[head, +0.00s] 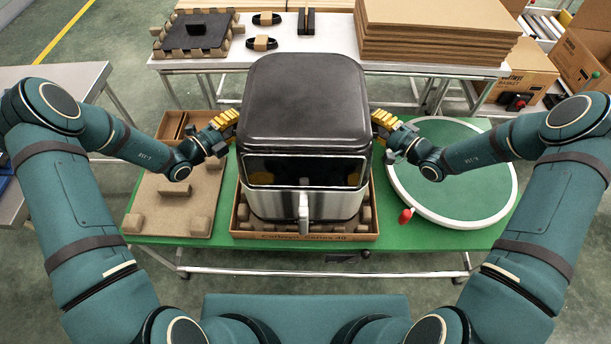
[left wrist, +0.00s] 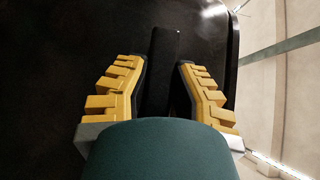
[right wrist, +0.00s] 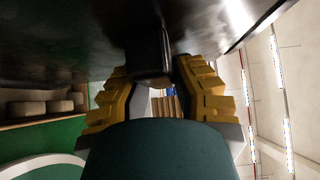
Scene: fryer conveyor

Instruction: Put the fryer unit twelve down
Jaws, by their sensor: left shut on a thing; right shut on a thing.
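The fryer unit (head: 305,105), black on top with a silver lower front and a light handle, is upright over an open cardboard tray (head: 270,236) on the green table. Whether its base touches the tray is hidden. My left gripper (head: 228,122) is shut on its left side, and my right gripper (head: 380,122) on its right side. In the left wrist view, the yellow fingers (left wrist: 162,75) flank a dark grip part on the black body. In the right wrist view, the fingers (right wrist: 155,72) flank a similar dark part beneath the glossy body.
Left of the tray lies a cardboard insert (head: 172,207) with blocks. To the right is a round turntable (head: 455,180) with a green top and red knob (head: 405,216). Behind stands a white table (head: 330,45) with stacked cardboard (head: 435,35) and a black part (head: 193,32).

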